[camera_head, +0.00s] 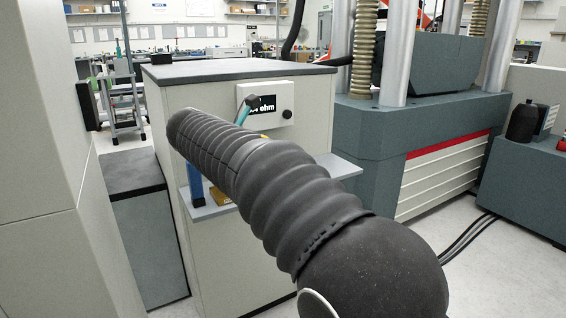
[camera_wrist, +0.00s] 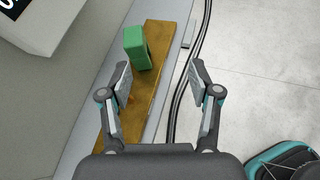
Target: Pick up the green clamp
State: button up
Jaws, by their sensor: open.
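The green clamp (camera_wrist: 137,48) is a small block-like piece standing on a brown wooden board in the wrist view. It is beyond my gripper's fingertips and left of the middle between them. My gripper (camera_wrist: 160,77) is open and empty, its left finger close to the clamp in the picture; I cannot tell whether they touch. In the head view my dark ribbed arm covers the middle of the shelf, and I cannot make out the clamp there.
The brown board (camera_wrist: 158,45) lies on a narrow grey shelf (camera_head: 340,168) on the cabinet's side. A blue object (camera_head: 193,186) stands at the shelf's left end. A white box (camera_head: 281,103) is mounted above. Cables (camera_wrist: 187,90) run along the floor beside the shelf.

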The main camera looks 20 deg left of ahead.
jog(key=a+n+t, duration=0.1)
jog(key=a+n, duration=0.1)
jog(key=a, duration=0.3)
jog(key=x, duration=0.8)
jog(key=b+x, duration=0.1)
jog(key=x, duration=0.4)
jog(key=shift+s+d+f, duration=0.1)
jog(key=shift+d+f, duration=0.1)
jog(key=shift+d, duration=0.15)
grip_shut()
